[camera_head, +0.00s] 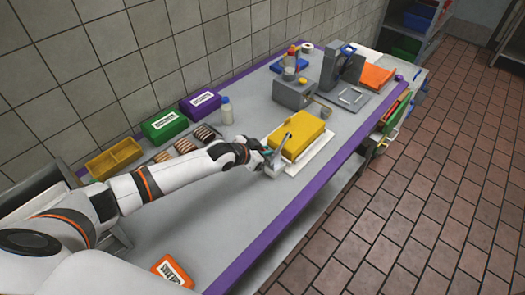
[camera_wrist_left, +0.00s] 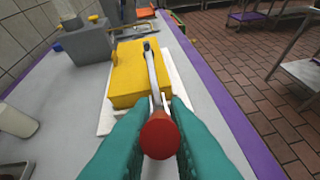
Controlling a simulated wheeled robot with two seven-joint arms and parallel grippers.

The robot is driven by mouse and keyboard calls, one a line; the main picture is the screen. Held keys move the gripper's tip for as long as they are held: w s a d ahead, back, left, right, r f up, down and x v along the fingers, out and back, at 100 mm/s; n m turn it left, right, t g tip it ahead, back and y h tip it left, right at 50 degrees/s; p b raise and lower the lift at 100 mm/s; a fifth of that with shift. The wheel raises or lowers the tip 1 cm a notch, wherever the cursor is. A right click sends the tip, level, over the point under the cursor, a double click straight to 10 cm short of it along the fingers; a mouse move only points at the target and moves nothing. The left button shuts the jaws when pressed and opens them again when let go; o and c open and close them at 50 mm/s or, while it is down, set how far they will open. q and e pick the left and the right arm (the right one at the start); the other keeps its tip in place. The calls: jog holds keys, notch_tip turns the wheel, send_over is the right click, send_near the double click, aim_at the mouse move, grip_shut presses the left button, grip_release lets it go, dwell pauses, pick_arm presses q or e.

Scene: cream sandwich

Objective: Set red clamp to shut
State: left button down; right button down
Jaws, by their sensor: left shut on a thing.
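The red clamp shows in the left wrist view as a round red knob (camera_wrist_left: 160,138) on a grey metal lever that runs away from me toward a yellow block (camera_wrist_left: 128,78). In the head view its grey metal body (camera_head: 276,160) stands at the near corner of the yellow block (camera_head: 296,134). The block lies on a white board (camera_head: 318,152). My left gripper (camera_head: 264,152) reaches in from the left. In the left wrist view its teal fingers (camera_wrist_left: 160,125) are on either side of the knob, shut on the handle. My right gripper is not in view.
Behind stand a white bottle (camera_head: 226,110), a green box (camera_head: 164,126), a purple box (camera_head: 201,103) and a yellow tray (camera_head: 114,158). A grey machine (camera_head: 294,92) stands beyond the block. An orange box (camera_head: 172,271) lies near the front. The table's purple edge (camera_head: 300,205) bounds the right side.

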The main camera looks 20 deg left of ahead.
pick_arm(q)
jog(key=shift+w, duration=0.1)
dwell(0.4)
jog(key=c, duration=1.4)
grip_release()
jog(key=shift+r, duration=0.1)
jog(key=b+v, duration=0.2)
jog(key=v, duration=1)
jog(key=shift+d+r, duration=0.1)
jog(key=shift+r, duration=0.05)
